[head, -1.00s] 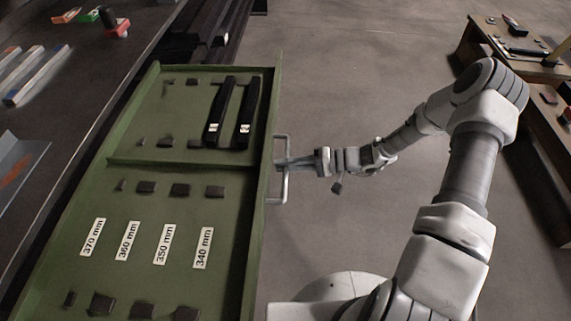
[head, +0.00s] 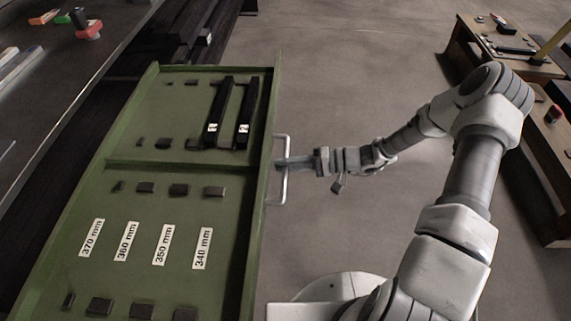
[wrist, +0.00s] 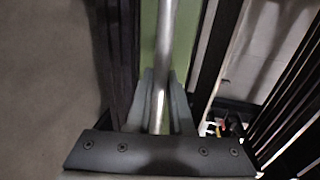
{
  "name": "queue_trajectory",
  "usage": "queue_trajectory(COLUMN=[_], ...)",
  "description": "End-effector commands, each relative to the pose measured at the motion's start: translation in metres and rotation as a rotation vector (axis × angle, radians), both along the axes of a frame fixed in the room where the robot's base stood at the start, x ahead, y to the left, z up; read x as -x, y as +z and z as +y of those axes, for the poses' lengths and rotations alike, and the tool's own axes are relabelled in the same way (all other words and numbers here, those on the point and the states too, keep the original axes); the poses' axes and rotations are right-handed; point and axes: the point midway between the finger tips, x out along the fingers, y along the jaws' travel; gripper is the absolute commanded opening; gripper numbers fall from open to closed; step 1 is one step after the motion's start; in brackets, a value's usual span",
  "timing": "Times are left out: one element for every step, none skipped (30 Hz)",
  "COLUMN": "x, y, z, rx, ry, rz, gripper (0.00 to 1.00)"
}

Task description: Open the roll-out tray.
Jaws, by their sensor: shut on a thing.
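The roll-out tray (head: 140,205) is a long green tray at the left of the head view, pulled out from the dark workbench. It has small dark blocks and labels from 340 to 370 mm. Two black bars (head: 243,113) lie in its far compartment. Its metal handle (head: 285,190) is on the right side wall. My gripper (head: 283,163) is at the handle and shut on it. In the wrist view the handle bar (wrist: 160,85) runs between my gripper's fingers (wrist: 160,110).
The dark workbench (head: 75,90) at the left carries red, green and orange items (head: 88,28). Wooden tables (head: 530,65) stand at the right with small objects on them. The grey floor (head: 350,60) between is clear.

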Motion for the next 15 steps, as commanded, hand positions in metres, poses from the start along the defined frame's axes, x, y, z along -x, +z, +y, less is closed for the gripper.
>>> queue_trajectory(x=[-0.0009, -0.0009, -0.0009, -0.0009, -0.0009, -0.0009, -0.0009, -0.0010, -0.0010, -0.0010, -0.0010, -0.0010, -0.0009, -0.0009, -0.0008], y=[0.0003, 0.0003, 0.0003, 0.0003, 0.0003, 0.0003, 0.0003, 0.0004, 0.0004, 0.0004, 0.0004, 0.0004, 0.0004, 0.0004, 0.0003], z=[-0.0005, -0.0005, -0.0005, -0.0005, -0.0005, -0.0005, -0.0005, -0.0005, -0.0005, -0.0005, -0.0005, -0.0005, -0.0004, -0.0004, -0.0004], rx=[0.000, 0.000, 0.000, 0.000, 0.000, 0.000, 0.000, 0.000, 0.000, 0.000, 0.000, 0.000, 0.000, 0.000, 0.000], ry=[-0.002, -0.002, -0.002, -0.002, -0.002, -0.002, -0.002, -0.002, -0.002, -0.002, -0.002, -0.002, -0.002, -0.002, -0.002], rz=[-0.001, -0.001, -0.001, -0.001, -0.001, -0.001, -0.001, -0.001, -0.001, -0.001, -0.001, -0.001, -0.001, -0.001, -0.001], gripper=[0.00, 0.00, 0.00, 0.00, 0.00, 0.00, 0.00, 0.00, 0.00, 0.00, 0.23, 0.30, 0.36, 0.41, 0.48])
